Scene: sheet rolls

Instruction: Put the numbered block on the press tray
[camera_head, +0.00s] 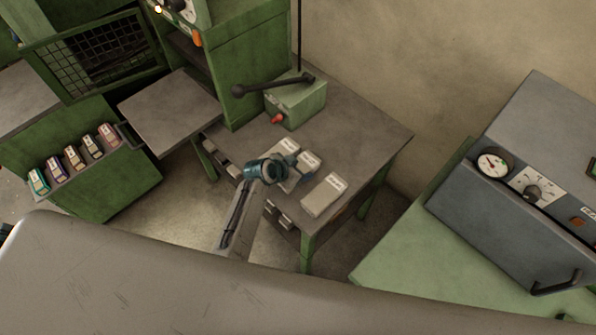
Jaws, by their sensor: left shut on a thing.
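My left gripper (292,167) reaches in over the small table and is shut on one of the pale grey labelled blocks; its fingers and wrist cover much of it. The middle block (309,160) is right at the fingertips, and another block's label (289,145) shows just behind the gripper. A third block (325,194) lies flat and apart, nearer the table's front edge. The numbers on the labels are too small to read. A flat grey tray (170,108) sticks out from the green press at the left and looks empty. My right gripper is not in view.
A green box with a black lever (295,102) stands on the table (370,130) behind the blocks. Several coloured labelled pieces (73,158) sit in a rack on the left green cabinet. A grey gauge console (520,185) stands at the right. The table's back right is clear.

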